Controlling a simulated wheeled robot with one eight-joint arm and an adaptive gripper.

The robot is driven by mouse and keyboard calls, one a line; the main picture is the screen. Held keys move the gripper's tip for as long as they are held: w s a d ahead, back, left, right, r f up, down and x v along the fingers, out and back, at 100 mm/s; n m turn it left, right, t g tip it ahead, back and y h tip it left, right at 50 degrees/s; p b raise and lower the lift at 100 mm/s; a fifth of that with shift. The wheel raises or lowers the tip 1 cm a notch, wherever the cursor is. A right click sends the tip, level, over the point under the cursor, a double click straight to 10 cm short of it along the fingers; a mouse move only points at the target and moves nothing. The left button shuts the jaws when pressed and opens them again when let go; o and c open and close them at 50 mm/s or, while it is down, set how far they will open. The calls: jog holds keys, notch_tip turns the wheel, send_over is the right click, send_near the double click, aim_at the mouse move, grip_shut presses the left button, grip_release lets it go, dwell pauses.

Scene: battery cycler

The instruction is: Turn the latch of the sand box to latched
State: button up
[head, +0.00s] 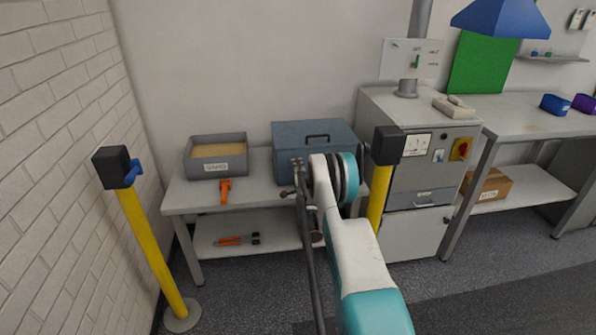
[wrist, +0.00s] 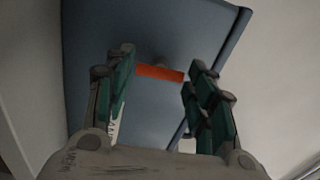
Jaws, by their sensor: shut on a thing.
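A blue-grey closed box (head: 341,134) with a dark handle on its lid stands on the right part of the grey table; I take it for the sand box. In the wrist view its blue-grey face (wrist: 158,118) fills the middle, with an orange-red latch bar (wrist: 160,73) lying almost level, tilted slightly down to the right. My gripper (wrist: 162,70) has one finger at each end of the bar and is shut on it. In the head view my gripper (head: 297,170) is at the box's front, and my arm hides part of that front and the latch.
An open grey bin (head: 216,174) with sand-coloured fill stands left on the table (head: 258,182). Yellow posts (head: 150,250) (head: 377,195) flank the table. A grey cabinet (head: 412,235) stands right.

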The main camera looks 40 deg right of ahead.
jog(key=shift+m, duration=0.6)
jog(key=o, duration=1.1)
jog(key=shift+o, duration=0.2)
jog(key=v, duration=0.7)
jog(key=shift+s, duration=0.25)
jog(key=shift+a, duration=0.1)
